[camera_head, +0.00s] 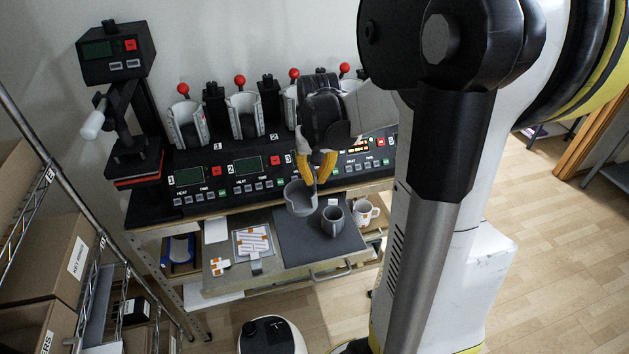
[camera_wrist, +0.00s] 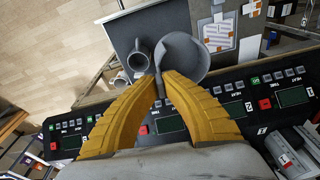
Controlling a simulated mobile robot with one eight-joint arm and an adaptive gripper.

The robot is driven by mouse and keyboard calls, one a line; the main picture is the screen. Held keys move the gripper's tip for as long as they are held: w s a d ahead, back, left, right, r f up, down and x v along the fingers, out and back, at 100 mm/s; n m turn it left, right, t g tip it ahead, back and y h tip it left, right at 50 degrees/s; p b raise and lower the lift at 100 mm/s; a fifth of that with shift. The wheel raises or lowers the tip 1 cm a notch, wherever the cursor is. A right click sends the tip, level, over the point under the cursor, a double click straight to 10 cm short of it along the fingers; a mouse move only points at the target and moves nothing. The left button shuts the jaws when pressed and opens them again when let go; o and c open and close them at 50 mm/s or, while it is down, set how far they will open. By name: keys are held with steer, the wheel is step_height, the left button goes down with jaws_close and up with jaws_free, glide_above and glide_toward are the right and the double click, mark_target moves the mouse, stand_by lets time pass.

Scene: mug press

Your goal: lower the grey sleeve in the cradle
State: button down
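My gripper (camera_head: 316,180) has its yellow fingers closed together on the tab of the grey sleeve (camera_head: 298,201). The sleeve is an open, curved grey shell, held in front of the press row and over the dark mat (camera_head: 293,245). In the wrist view, my gripper (camera_wrist: 160,76) meets at the tab, with the grey sleeve (camera_wrist: 188,58) beyond the fingertips. A grey mug (camera_head: 333,221) stands on the mat, right of the sleeve. Open white press shells, one of them at the left (camera_head: 187,126), stand behind; I cannot tell which thing is the cradle.
The press panel (camera_head: 248,175) with screens and buttons runs behind my gripper. A single press (camera_head: 133,160) stands at the left. A printed sheet (camera_head: 253,241) lies left of the mat. Boxes and a wire rack are at far left.

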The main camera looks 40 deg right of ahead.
step_height(320, 180, up, 22)
steer(key=s+p, duration=0.1)
steer(key=p, duration=1.4)
steer(key=shift+s+a+r, duration=0.2)
steer(key=shift+a+r, duration=0.05)
steer(key=shift+a, duration=0.05)
